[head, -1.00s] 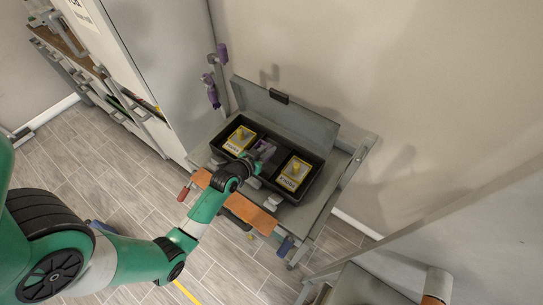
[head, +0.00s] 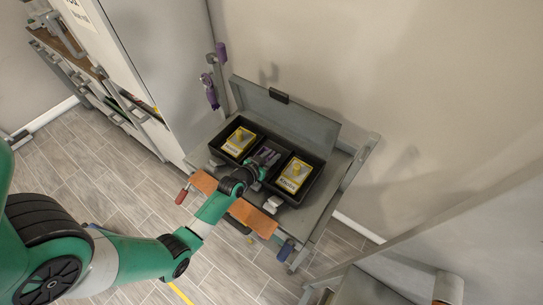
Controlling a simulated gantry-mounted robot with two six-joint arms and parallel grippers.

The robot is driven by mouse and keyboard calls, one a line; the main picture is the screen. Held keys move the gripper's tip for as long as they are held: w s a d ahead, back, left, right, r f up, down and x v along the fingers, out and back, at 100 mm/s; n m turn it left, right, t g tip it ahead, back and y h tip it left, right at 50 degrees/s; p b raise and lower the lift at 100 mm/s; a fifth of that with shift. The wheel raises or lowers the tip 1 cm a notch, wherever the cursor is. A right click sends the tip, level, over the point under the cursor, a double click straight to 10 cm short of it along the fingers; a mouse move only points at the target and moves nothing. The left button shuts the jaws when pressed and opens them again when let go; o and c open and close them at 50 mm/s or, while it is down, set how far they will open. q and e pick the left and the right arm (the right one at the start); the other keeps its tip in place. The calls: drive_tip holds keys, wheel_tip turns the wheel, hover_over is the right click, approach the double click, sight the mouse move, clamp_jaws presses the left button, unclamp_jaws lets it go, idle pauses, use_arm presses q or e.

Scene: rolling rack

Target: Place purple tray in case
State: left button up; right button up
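My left gripper reaches down over this gap from the front. Its fingers are too small and dark to tell whether they are open or shut on the tray. My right gripper is out of view.
A tall grey cabinet (head: 160,60) stands close on the left. The wall is behind. Tiled floor (head: 120,190) is open in front.

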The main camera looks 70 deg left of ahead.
use_arm(q)
drive_tip(key=shift+o, duration=0.7)
drive_tip(key=shift+r+p, duration=0.3)
drive_tip(key=shift+r, duration=0.05)
drive_tip(key=p+v, duration=0.1)
drive_tip(key=v, duration=1.1)
drive_tip(key=shift+f, duration=0.1)
